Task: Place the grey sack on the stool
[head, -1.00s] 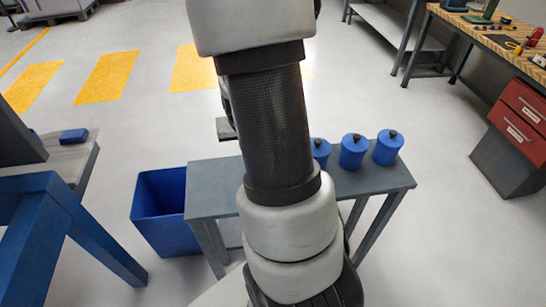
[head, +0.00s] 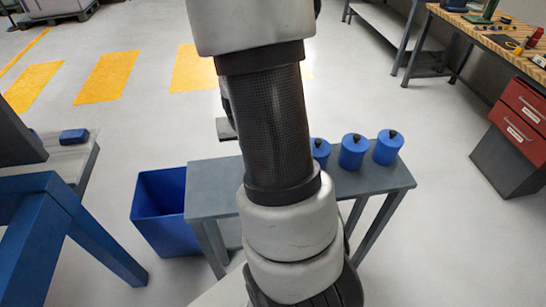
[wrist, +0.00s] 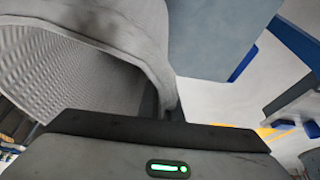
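The grey sack (wrist: 90,75), pale and woven-looking, fills the left and upper middle of the wrist view, right up against my gripper (wrist: 160,135). Its lower edge runs behind the dark bar of my gripper. My fingertips are hidden, so I cannot tell whether they are shut on the sack. In the head view my own arm covers the middle, and neither the sack nor my gripper can be made out there. A small grey flat piece (head: 226,129) shows at the left edge of my arm; I cannot tell whether it is the stool.
A grey bench (head: 210,190) stands behind my arm, with blue canisters (head: 388,147) on its right part. A blue bin (head: 160,205) is left of it. A blue-framed table (head: 40,225) is far left, a red drawer unit (head: 522,110) far right.

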